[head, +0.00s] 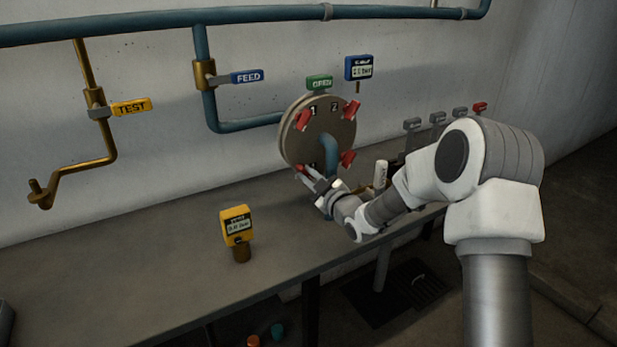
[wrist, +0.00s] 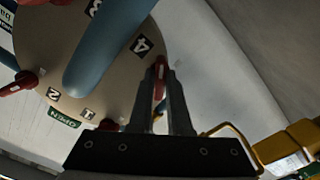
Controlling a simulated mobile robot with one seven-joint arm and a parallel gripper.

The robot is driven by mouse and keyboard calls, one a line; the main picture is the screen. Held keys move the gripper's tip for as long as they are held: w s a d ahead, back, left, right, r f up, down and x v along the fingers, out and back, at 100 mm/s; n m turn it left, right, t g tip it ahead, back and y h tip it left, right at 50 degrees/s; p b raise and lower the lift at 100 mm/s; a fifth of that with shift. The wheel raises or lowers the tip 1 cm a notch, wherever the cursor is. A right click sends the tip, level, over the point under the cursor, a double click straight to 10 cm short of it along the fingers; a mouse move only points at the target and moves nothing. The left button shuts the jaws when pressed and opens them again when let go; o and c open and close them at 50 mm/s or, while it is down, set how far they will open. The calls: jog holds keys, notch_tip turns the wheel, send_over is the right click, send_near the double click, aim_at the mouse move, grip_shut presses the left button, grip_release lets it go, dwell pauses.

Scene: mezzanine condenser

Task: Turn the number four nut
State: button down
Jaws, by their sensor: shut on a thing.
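The round tan flange (head: 300,145) stands above the bench with red-handled nuts around its rim. In the wrist view its face (wrist: 115,75) carries the number labels, and the label 4 (wrist: 141,45) is just beside my fingers. The number four nut's red handle (wrist: 160,84) is between my fingertips, and my gripper (wrist: 161,82) is shut on it. In the head view my gripper (head: 309,174) reaches the flange's lower left edge, where the fingers partly hide this nut. Other red nuts sit at the upper left (head: 303,119), upper right (head: 353,110) and lower right (head: 347,158).
A blue pipe (head: 329,152) bends out of the flange's middle, close to my fingers. A yellow gauge (head: 235,221) stands on the bench at left front. FEED (head: 246,76) and TEST (head: 130,107) valves are on the wall pipes.

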jog(key=m+b, duration=0.1)
jog(key=m, duration=0.2)
jog(key=shift+f, duration=0.15)
jog(key=m, duration=0.3)
jog(key=shift+m+b, duration=0.3)
jog(key=shift+b, duration=0.05)
jog(key=m, duration=0.6)
jog(key=shift+a+m, duration=0.1)
jog(key=shift+m, duration=0.2)
jog(key=c, duration=0.9)
grip_release()
jog(key=shift+o, duration=0.2)
jog(key=shift+s, duration=0.1)
jog(key=p+v, duration=0.2)
jog(key=v, duration=1.5)
